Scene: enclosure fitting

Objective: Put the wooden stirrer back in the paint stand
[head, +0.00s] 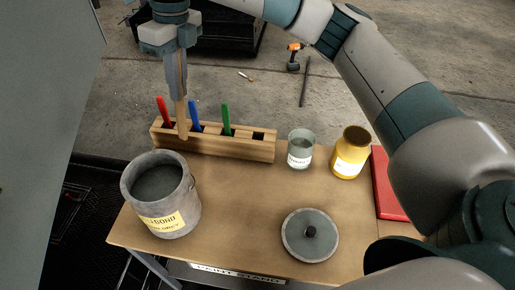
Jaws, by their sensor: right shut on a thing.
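My right gripper (178,50) is shut on the wooden stirrer (181,98), which hangs down nearly upright. The stirrer's lower end overlaps the front face of a slotted wooden rack (240,148), between the red and blue sticks; it is in view, so it is not in a slot. How far it is in front of or above the rack I cannot tell. The rack holds a red stick (164,110), a blue stick (195,115) and a green stick (226,118). Its rightmost slot (258,137) looks empty. My left gripper is not in view.
An open grey paint can (174,218) stands at the left of the wooden table (245,205). A round grey lid (310,236), a glass jar (300,150), a yellow bottle (350,155) and a red item (385,188) are to the right. The table's middle is clear.

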